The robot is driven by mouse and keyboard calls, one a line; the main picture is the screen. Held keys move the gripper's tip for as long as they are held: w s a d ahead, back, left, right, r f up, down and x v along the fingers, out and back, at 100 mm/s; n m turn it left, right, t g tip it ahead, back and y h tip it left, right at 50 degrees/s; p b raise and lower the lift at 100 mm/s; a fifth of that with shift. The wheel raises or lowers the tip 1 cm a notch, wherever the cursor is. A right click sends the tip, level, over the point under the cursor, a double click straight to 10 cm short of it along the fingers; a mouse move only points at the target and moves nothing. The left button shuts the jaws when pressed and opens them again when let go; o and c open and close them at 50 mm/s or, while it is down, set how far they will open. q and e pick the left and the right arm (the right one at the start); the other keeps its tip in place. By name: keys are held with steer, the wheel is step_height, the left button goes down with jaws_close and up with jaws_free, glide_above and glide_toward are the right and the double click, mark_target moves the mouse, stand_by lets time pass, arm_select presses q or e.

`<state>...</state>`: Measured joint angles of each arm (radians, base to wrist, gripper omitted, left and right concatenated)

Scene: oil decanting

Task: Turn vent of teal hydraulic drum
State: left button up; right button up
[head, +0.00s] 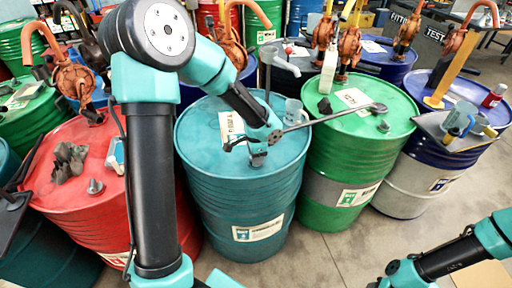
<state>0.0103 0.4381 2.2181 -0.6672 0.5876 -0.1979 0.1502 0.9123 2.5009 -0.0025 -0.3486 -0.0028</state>
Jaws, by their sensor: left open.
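The teal hydraulic drum (240,190) stands upright in the middle of the head view, with labels on its top and side. My left gripper (256,146) is over the near part of its lid, pointing down, and is open. A small grey fitting (258,159), which looks like the vent, shows just under the gripper. I cannot tell whether the fingers touch it. My right arm comes in at the lower right, and its gripper end (378,283) is low, at the bottom edge, away from the drum and partly cut off.
A long metal wrench (335,118) lies across the teal and green drums. A clear jug (293,112) and a grey tap (268,62) are at the teal lid's back. A red drum (88,190) stands left, a green drum (345,160) right. Bare floor lies in front.

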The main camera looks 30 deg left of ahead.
arm_select(q)
step_height(320, 180, up, 17)
steer(key=shift+r, duration=0.2)
stand_by(0.4)
stand_by(0.3)
